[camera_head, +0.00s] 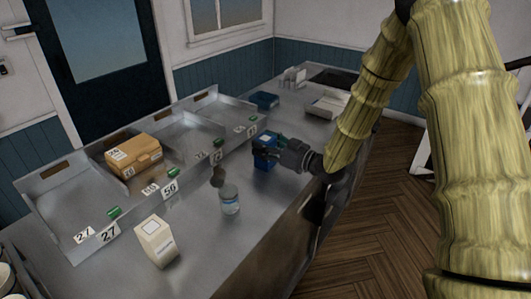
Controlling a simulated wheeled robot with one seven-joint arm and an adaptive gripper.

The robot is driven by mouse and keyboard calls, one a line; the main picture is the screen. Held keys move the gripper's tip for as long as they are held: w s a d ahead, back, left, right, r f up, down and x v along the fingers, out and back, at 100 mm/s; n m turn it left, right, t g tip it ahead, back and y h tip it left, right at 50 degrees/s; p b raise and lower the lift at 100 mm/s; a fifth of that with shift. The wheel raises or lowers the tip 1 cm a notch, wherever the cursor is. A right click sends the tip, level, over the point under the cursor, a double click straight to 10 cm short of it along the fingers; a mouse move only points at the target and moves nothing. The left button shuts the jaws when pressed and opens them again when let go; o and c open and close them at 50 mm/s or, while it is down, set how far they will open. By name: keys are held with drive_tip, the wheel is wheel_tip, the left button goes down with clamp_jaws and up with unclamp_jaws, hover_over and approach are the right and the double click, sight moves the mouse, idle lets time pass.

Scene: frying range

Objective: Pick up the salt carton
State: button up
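A small blue carton (263,160) stands upright on the metal counter (255,215), right at the end of my arm. My gripper (272,149) is dark and reaches in from the right, its fingers overlapping the carton's upper part. I cannot tell whether the fingers are touching it or how far apart they are. A cream carton (156,241) with a slanted top stands at the counter's front left, well away from my gripper. No label is readable, so which carton holds salt is not clear from the picture.
A grey-blue canister (230,201) and a small dark round object (217,177) stand left of the blue carton. Numbered metal trays (75,200) line the back, one holding a brown box (133,156). A blue container (265,99) and a pale box (328,106) sit farther back.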

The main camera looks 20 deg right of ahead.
sight(265, 138)
drive_tip(key=c, duration=0.5)
drive_tip(key=shift+o, duration=0.2)
drive_tip(key=shift+r, duration=0.15)
drive_tip(key=shift+r+b, duration=0.6)
drive_tip(key=shift+r, duration=0.75)
drive_tip(key=shift+s+r, duration=0.2)
drive_tip(key=shift+r, duration=0.1)
drive_tip(key=s+r+b, duration=0.1)
drive_tip(key=s+b, duration=0.2)
drive_tip(key=s, duration=1.2)
drive_tip(key=shift+s+r, duration=0.25)
drive_tip(key=shift+s, duration=0.1)
